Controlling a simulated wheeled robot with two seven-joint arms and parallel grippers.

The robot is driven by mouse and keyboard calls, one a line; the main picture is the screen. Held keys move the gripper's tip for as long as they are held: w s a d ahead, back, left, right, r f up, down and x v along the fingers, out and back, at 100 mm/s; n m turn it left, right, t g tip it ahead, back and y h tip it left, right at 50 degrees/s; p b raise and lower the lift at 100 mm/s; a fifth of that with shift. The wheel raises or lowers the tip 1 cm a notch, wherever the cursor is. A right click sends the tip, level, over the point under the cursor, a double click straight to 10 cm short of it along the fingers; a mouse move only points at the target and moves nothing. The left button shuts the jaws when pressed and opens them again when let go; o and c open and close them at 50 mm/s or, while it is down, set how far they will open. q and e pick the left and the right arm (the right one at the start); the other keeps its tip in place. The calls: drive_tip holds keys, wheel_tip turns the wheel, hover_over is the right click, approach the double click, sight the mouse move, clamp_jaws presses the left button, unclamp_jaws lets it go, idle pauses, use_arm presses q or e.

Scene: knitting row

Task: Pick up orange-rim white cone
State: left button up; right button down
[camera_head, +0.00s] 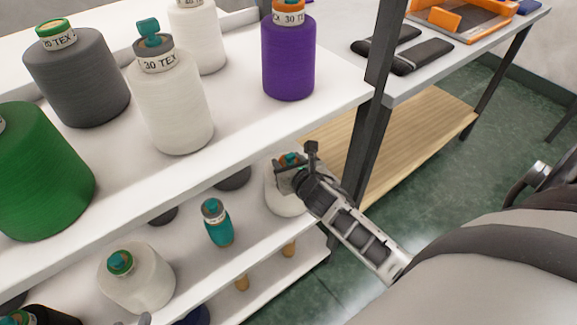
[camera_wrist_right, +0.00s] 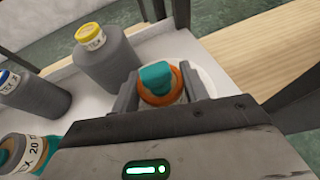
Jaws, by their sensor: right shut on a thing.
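The orange-rim white cone (camera_head: 283,200) stands on the middle shelf near its right end, partly hidden by my right gripper. Its orange rim and teal cap (camera_wrist_right: 160,84) show between the fingers in the right wrist view, with a bit of white body to the right. My right gripper (camera_head: 294,168) reaches in from the lower right and is shut on the top of this cone. One finger is on each side of the rim. I cannot tell whether the cone's base touches the shelf.
A teal spool (camera_head: 219,226) and a green-topped white cone (camera_head: 138,279) stand to the left. A grey cone with a yellow rim (camera_wrist_right: 106,58) is close by the held cone. The upper shelf (camera_head: 255,115) overhangs, and a dark post (camera_head: 365,135) stands just right.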

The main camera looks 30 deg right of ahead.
drive_tip(key=shift+r+p, duration=0.5)
drive_tip(key=shift+r, duration=1.15)
drive_tip(key=s+a+b, duration=0.1)
drive_tip(key=s+a, duration=0.2)
drive_tip(key=s, duration=1.4)
drive_tip(key=shift+s+a, duration=0.15)
drive_tip(key=shift+s, duration=0.15)
